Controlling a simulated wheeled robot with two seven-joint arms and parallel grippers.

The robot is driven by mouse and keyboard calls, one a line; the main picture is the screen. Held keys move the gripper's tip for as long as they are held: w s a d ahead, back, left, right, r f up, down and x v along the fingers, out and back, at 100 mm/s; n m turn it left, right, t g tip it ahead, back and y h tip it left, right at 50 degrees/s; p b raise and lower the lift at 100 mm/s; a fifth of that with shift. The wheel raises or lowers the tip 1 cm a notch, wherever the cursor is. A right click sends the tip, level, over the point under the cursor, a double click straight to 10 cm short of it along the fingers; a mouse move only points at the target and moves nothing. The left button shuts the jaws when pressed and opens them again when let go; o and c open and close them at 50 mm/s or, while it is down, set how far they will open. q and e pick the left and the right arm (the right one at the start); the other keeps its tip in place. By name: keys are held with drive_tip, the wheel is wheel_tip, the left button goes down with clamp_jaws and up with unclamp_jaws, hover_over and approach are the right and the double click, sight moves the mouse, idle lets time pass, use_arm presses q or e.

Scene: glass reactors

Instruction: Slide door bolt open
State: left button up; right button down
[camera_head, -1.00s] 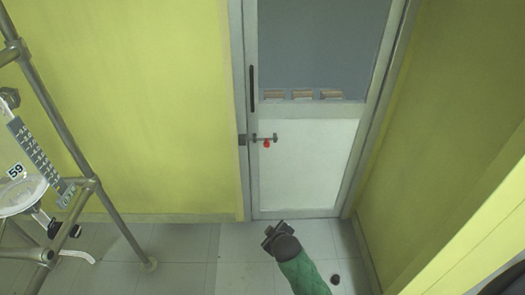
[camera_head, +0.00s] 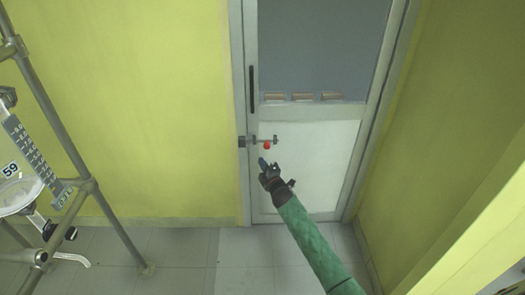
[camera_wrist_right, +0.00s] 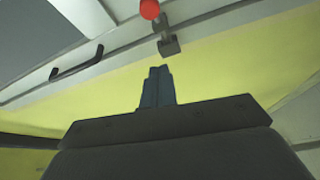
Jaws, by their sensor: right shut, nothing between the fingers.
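The door bolt (camera_head: 262,139) is a small metal bar with a red knob (camera_head: 267,146), set across the left edge of the door and its frame. My right gripper (camera_head: 262,162) is just below the red knob, apart from it, with its fingers pointing up. It is shut and empty. In the right wrist view the closed blue fingers (camera_wrist_right: 157,86) show in the middle. The red knob (camera_wrist_right: 150,9) is at the top edge there, beyond the fingertips, beside a metal bolt bracket (camera_wrist_right: 168,46). My left gripper is not in view.
The white door (camera_head: 310,165) has a dark vertical handle (camera_head: 252,90) above the bolt and a grey upper pane. A metal pipe frame (camera_head: 110,215) with glassware stands at the left. Yellow walls flank the door. The floor before it is clear.

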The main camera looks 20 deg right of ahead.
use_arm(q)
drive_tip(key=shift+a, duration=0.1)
use_arm(e)
drive_tip(key=shift+w, duration=0.15)
